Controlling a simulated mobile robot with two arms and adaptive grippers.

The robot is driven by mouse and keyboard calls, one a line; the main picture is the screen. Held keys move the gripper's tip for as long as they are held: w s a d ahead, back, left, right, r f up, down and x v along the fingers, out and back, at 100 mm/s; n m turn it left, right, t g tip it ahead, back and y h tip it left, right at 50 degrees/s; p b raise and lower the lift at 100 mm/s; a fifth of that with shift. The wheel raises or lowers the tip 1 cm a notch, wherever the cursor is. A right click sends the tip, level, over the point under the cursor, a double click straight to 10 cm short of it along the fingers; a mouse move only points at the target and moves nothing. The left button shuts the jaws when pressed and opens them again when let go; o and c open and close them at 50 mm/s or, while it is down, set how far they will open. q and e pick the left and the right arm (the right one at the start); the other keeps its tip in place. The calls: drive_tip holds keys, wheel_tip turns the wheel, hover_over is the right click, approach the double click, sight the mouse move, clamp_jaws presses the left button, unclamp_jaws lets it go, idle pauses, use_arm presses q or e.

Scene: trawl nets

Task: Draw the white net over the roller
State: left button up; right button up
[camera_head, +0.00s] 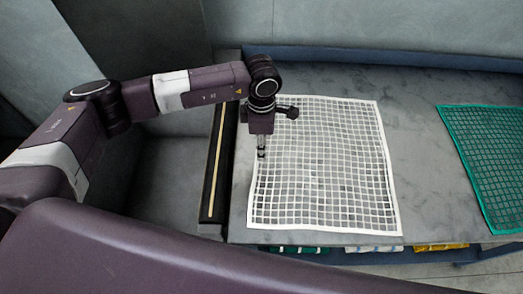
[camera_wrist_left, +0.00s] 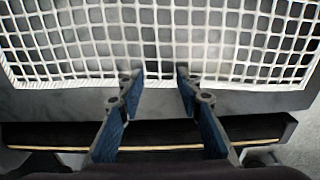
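The white net (camera_head: 335,228) lies flat on the grey table, its left edge running alongside the roller. The roller (camera_head: 214,165) is a dark bar with a yellow stripe along the table's left end; it also shows in the left wrist view (camera_wrist_left: 155,136). My left gripper (camera_head: 262,153) points down over the net's left edge. In the left wrist view its two blue fingers (camera_wrist_left: 156,76) are apart with nothing between them gripped, and their tips overlap the net's white border (camera_wrist_left: 60,84). Whether they touch it I cannot tell. My right gripper is not in view.
A green net (camera_head: 490,150) lies at the right of the table (camera_head: 418,190), with bare tabletop between the nets. A blue rail (camera_head: 400,57) runs along the back by the wall. Folded green, white and yellow items (camera_head: 440,247) sit below the front edge.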

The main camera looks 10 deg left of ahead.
use_arm(q)
drive_tip(key=shift+f, duration=0.1)
drive_tip(key=c, duration=0.6)
clamp_jaws()
wheel_tip(320, 180, up, 7)
drive_tip(key=p, duration=0.3)
